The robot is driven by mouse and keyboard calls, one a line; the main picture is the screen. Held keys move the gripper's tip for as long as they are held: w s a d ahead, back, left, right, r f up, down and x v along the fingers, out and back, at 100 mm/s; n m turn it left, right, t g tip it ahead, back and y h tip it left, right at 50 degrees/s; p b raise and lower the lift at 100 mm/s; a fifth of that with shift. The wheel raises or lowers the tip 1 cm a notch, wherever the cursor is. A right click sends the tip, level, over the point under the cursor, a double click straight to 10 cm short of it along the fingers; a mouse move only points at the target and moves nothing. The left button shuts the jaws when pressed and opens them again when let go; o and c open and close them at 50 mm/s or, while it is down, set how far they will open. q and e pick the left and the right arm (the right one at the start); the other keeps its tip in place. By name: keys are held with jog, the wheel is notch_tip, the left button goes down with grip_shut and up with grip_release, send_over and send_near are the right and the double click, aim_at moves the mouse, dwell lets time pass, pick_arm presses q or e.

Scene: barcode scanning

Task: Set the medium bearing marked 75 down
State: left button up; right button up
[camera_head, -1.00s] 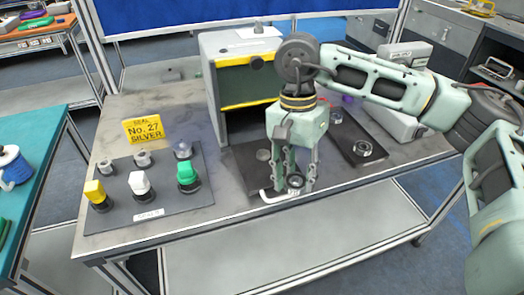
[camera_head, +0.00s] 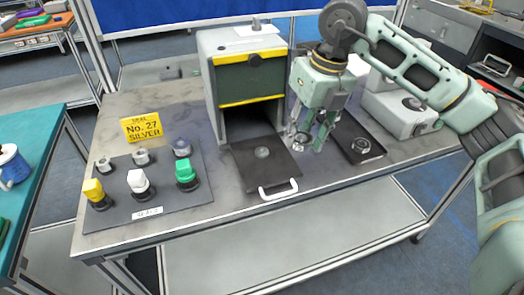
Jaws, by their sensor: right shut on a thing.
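My right gripper (camera_head: 310,140) points down over the tabletop, between a black drawer plate and a dark mat. It is shut on the medium bearing (camera_head: 301,139), a small silver ring at its fingertips, partly hidden by the fingers. The number 75 cannot be read at this size. I cannot tell whether the bearing touches the table. My left gripper is not in view.
The black drawer plate (camera_head: 280,169) with a white handle and a round disc extends from a grey box (camera_head: 207,75). The dark mat (camera_head: 347,130) holds another ring (camera_head: 361,146). The seals board (camera_head: 150,193) with several parts lies left. A yellow sign (camera_head: 142,128) stands behind it.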

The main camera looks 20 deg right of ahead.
jog(key=m, duration=0.2)
jog(key=d+r+m, duration=0.1)
jog(key=m, duration=0.1)
jog(key=w+m, duration=0.1)
jog(key=m, duration=0.1)
jog(key=shift+w+d+r+t+h, duration=0.1)
jog(key=shift+d+r+t+h, duration=0.05)
jog(key=shift+t+h, duration=0.25)
jog(key=m, duration=0.3)
jog(key=shift+w+d+r+m+h, duration=0.3)
jog(key=shift+d+r, duration=0.05)
jog(key=shift+d, duration=0.05)
jog(key=m, duration=0.2)
jog(key=d+m, duration=0.1)
jog(key=shift+w+r+m+h, duration=0.25)
jog(key=shift+m+h, duration=0.05)
jog(key=shift+a, duration=0.15)
jog(key=p, duration=0.3)
send_over(261, 148)
notch_tip(261, 148, down, 7)
jog(key=shift+r, duration=0.15)
notch_tip(261, 148, down, 3)
jog(key=shift+f+p, duration=0.1)
jog(key=shift+p, duration=0.65)
jog(key=shift+f, duration=0.35)
